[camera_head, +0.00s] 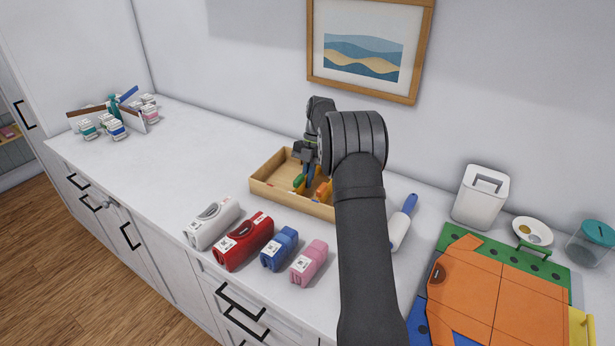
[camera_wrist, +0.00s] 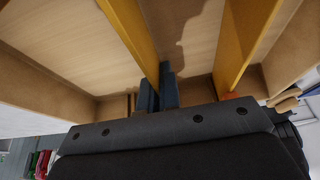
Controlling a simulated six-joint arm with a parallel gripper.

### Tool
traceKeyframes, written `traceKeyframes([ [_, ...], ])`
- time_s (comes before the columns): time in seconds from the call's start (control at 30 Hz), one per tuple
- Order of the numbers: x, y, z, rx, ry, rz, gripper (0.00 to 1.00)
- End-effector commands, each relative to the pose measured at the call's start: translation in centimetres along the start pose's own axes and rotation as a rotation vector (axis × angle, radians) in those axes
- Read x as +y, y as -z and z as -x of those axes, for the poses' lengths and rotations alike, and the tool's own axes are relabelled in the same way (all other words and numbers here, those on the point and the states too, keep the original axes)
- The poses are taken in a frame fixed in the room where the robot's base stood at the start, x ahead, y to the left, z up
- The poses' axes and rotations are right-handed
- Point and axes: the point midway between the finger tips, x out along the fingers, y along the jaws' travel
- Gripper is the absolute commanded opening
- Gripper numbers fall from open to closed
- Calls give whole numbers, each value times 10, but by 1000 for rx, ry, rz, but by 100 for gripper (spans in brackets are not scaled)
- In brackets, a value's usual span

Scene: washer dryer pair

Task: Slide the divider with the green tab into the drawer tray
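The light wooden drawer tray (camera_head: 263,187) sits on the white counter. My gripper (camera_head: 307,166) is over the tray, pointing down. The green tab (camera_head: 299,181) shows just below the fingers, on the tray's near left side. In the wrist view, a yellow-brown divider (camera_wrist: 133,30) runs across the tray and meets my two close-set dark fingers (camera_wrist: 159,90). They appear shut on its near end; its tab is hidden there. A second divider (camera_wrist: 238,45) with an orange tab (camera_wrist: 230,97) stands to the right, apart from the fingers. Whether the held divider is fully seated cannot be seen.
White (camera_head: 212,222), red (camera_head: 243,241), blue (camera_head: 279,249) and pink (camera_head: 309,262) labelled items lie in front of the tray. A blue-handled tool (camera_head: 402,222) lies to its right. A white container (camera_head: 481,195) and orange panel (camera_head: 500,295) are farther right.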

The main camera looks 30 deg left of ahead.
Motion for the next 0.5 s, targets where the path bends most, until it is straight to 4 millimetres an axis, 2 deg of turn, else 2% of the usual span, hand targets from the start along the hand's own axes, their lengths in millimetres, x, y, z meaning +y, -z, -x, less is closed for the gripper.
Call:
traceKeyframes([
  [0.3, 0, 0, -1, 0, 0, 0, 0],
  [0.43, 0, 0, -1, 0, 0, 0, 29],
  [0.5, 0, 0, -1, 0, 0, 0, 29],
])
